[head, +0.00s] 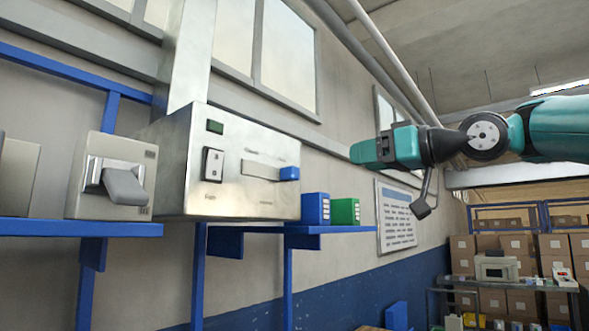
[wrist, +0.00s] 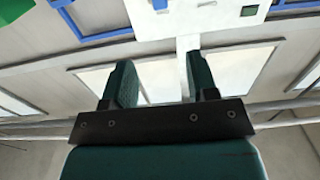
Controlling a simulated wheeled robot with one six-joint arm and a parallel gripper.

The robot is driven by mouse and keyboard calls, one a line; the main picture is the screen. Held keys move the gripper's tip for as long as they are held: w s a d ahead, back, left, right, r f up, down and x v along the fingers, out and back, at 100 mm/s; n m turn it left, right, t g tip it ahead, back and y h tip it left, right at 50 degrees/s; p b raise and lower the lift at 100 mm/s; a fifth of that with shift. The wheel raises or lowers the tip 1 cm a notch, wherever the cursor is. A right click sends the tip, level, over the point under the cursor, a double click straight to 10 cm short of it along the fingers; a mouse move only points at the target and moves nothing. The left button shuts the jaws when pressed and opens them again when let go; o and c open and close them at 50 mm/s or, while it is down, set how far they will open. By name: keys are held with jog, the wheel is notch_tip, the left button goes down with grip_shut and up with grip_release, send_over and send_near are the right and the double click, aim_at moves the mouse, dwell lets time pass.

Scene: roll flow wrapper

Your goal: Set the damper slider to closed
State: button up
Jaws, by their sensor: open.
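The damper slider is a blue knob (head: 289,173) at the right end of a horizontal slot on the front of a metal box (head: 240,200). Markings by the slot are too small to read, so I cannot tell which end is closed. My gripper (head: 353,153) is to the right of the box and a little higher than the knob, apart from it. In the wrist view its two dark green fingers (wrist: 158,78) are spread with nothing between them. That view also shows the box upside down at the top, with the blue knob (wrist: 160,4) at the picture's edge.
The box has a black rocker switch (head: 212,165) and a green display (head: 215,127). A grey device with a lever (head: 122,185) stands to the left. A blue box (head: 316,208) and a green box (head: 345,211) sit to the right on the blue shelf (head: 330,229).

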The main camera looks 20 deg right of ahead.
aim_at(297, 170)
jog(key=p+x, duration=0.7)
jog(key=x, duration=0.9)
jog(key=shift+a+r, duration=0.1)
jog(key=shift+w+a, duration=0.2)
jog(key=shift+w, duration=0.15)
